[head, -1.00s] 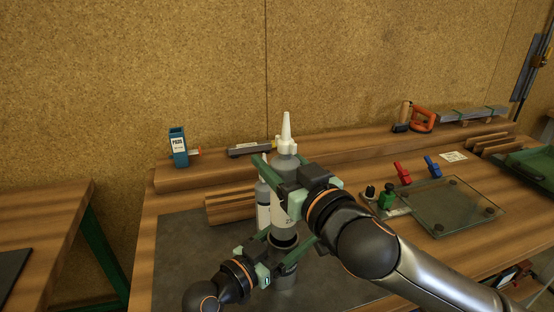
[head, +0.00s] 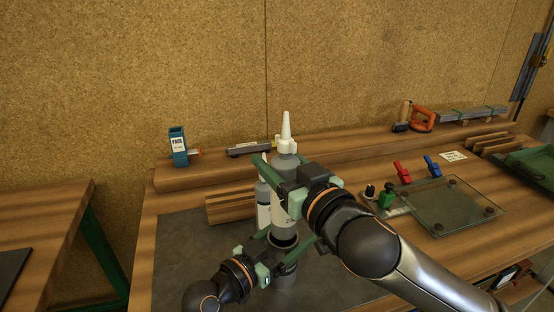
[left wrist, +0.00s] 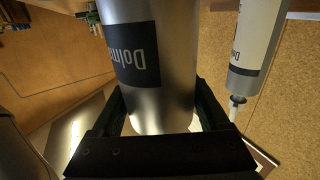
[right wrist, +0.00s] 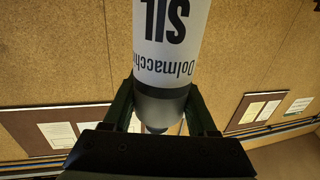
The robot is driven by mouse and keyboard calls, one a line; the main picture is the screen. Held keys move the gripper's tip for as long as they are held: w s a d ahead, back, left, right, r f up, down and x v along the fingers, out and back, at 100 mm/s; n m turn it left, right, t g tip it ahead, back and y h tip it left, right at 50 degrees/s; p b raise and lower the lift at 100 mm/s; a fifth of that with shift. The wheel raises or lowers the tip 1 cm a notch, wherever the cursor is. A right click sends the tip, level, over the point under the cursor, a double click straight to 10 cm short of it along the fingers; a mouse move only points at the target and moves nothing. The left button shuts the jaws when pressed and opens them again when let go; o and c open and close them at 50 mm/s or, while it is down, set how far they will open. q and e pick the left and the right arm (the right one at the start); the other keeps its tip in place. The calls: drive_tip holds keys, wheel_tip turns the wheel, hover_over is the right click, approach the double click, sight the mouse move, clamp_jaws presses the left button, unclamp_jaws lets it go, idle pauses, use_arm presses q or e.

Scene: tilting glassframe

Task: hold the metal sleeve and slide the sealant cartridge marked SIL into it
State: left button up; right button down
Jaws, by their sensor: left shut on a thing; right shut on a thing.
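The SIL cartridge (head: 284,214) is white and grey with a white nozzle pointing up; its SIL print shows in the right wrist view (right wrist: 168,35). My right gripper (head: 287,180) is shut around its upper, grey part. It stands upright over the metal sleeve (head: 285,280), its lower end at the sleeve's dark mouth. I cannot tell whether that end is inside. My left gripper (head: 275,264) is shut on the sleeve, which shows as a silvery cylinder with a dark label in the left wrist view (left wrist: 165,95).
A second cartridge (head: 263,210) stands just left of the held one, before a wooden block (head: 228,208). A glass pane (head: 455,208) and red, blue and green clamps lie right. A blue box (head: 178,150) stands on the back ledge. The dark mat (head: 185,255) is clear at left.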

sight(278, 226)
drive_tip(key=shift+f, duration=4.75)
drive_tip(key=shift+f, duration=2.3)
drive_tip(key=shift+c, duration=0.6)
unclamp_jaws()
drive_tip(key=shift+a, duration=0.1)
drive_tip(key=shift+s+f, duration=0.1)
drive_tip(key=shift+s, duration=0.05)
drive_tip(key=shift+s+d, duration=0.2)
drive_tip(key=shift+s, duration=0.15)
drive_tip(key=v, duration=1.1)
